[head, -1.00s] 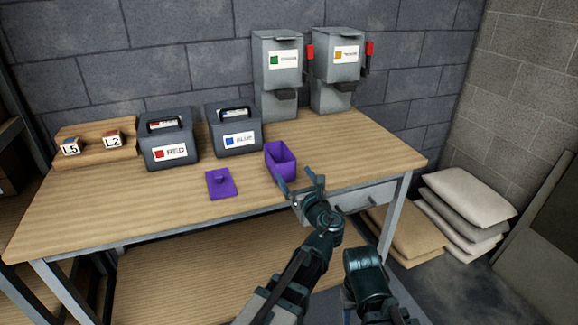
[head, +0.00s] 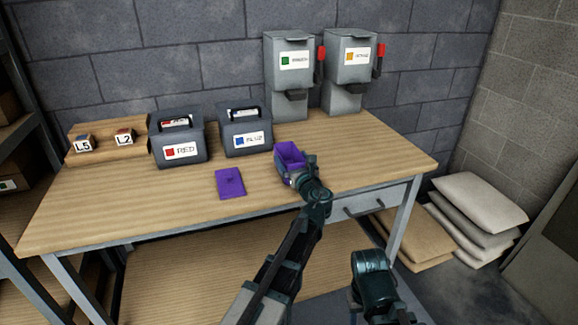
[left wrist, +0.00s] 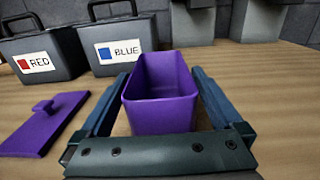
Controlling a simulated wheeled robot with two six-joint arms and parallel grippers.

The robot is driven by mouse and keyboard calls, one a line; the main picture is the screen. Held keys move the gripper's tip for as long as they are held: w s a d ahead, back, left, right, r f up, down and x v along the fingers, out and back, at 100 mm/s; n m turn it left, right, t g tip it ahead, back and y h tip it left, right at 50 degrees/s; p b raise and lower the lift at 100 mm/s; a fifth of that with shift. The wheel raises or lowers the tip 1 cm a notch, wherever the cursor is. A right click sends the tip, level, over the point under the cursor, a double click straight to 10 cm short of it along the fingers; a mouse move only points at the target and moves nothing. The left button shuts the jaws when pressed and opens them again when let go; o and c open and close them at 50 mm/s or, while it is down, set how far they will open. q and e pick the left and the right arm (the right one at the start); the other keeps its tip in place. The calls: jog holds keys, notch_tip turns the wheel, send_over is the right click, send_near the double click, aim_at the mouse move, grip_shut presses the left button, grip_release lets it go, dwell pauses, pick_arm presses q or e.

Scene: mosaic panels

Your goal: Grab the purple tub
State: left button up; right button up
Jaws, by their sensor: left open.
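The purple tub (head: 290,154) stands upright and open-topped on the wooden bench; its inside looks empty. In the head view its near end is partly hidden by my left gripper (head: 298,176). In the left wrist view the tub (left wrist: 160,100) sits between the two open fingers of my left gripper (left wrist: 160,92), one along each side. A narrow strip of bench shows between the tub and the right finger; the left finger is very close to its wall. My right arm shows at the bottom of the head view, but its gripper cannot be made out.
A purple lid (head: 230,183) with a knob lies left of the tub. The red-labelled box (head: 178,142) and blue-labelled box (head: 244,133) stand behind. Two grey dispensers (head: 290,75) stand at the back wall. The bench (head: 375,160) is clear right of the tub.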

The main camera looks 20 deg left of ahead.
aim_at(289, 143)
pick_arm(q)
jog(key=x, duration=0.3)
jog(key=shift+w, duration=0.1)
jog(key=c, duration=1.1)
jog(key=shift+r, duration=0.1)
jog(key=shift+r+p, duration=0.9)
jog(key=shift+p, duration=0.1)
jog(key=s+d+r+p, duration=0.1)
jog(key=s, duration=0.4)
jog(key=s+d+r+p, duration=0.1)
jog(key=s, duration=0.4)
jog(key=s+d+r+p, duration=0.1)
jog(key=s, duration=0.4)
jog(key=shift+s+d, duration=0.15)
jog(key=shift+s, duration=0.25)
